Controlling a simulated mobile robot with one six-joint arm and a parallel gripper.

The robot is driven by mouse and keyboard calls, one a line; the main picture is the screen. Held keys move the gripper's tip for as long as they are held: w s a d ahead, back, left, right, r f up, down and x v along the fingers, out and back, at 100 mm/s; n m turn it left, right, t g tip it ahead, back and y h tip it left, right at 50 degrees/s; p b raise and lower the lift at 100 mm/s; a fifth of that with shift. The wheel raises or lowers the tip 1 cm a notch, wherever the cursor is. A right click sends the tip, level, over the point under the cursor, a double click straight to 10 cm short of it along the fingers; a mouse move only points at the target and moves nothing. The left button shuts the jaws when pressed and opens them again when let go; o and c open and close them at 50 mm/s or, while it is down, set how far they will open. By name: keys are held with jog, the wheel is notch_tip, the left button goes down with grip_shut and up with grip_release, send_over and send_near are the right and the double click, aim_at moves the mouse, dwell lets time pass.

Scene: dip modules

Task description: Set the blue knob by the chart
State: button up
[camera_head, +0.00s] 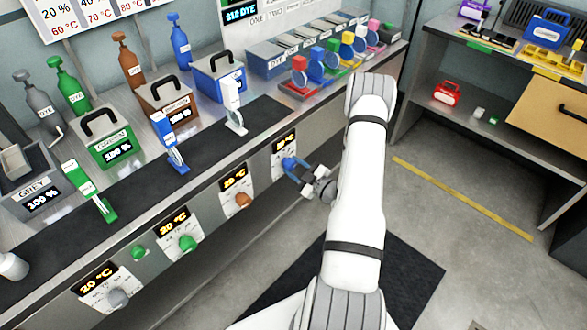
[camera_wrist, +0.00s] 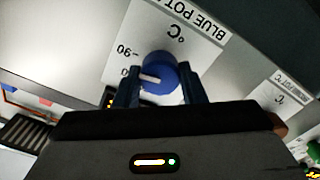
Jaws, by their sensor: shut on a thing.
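The blue knob (camera_wrist: 158,70) sits on a white dial plate (camera_wrist: 135,35) labelled "BLUE POT" in the wrist view. Its white pointer mark faces left in that picture, below the printed "90". My gripper (camera_wrist: 160,86) has its dark blue fingers on both sides of the knob and is shut on it. In the head view my gripper (camera_head: 294,168) is at the blue pot's panel (camera_head: 284,155) on the bench front and largely hides the knob. The display there is small and I cannot read it surely. The chart (camera_head: 90,14), with percentages and temperatures, hangs at upper left, partly cut off.
An orange knob (camera_head: 243,200), a green knob (camera_head: 187,243) and a grey knob (camera_head: 118,298) sit along the same bench front, to the left. The blue pot (camera_head: 217,75) stands on the bench. Open floor (camera_head: 430,190) lies to the right of my arm.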

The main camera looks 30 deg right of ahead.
jog(key=shift+s+a+f, duration=0.15)
jog(key=shift+f, duration=0.05)
jog(key=o, duration=0.8)
jog(key=shift+c, duration=0.2)
jog(key=shift+o, duration=1.2)
jog(key=shift+r, duration=0.1)
jog(key=v, duration=0.7)
jog(key=shift+s+d, duration=0.25)
jog(key=shift+s, duration=0.05)
jog(key=shift+w+a+r, duration=0.1)
jog(key=shift+r, duration=0.05)
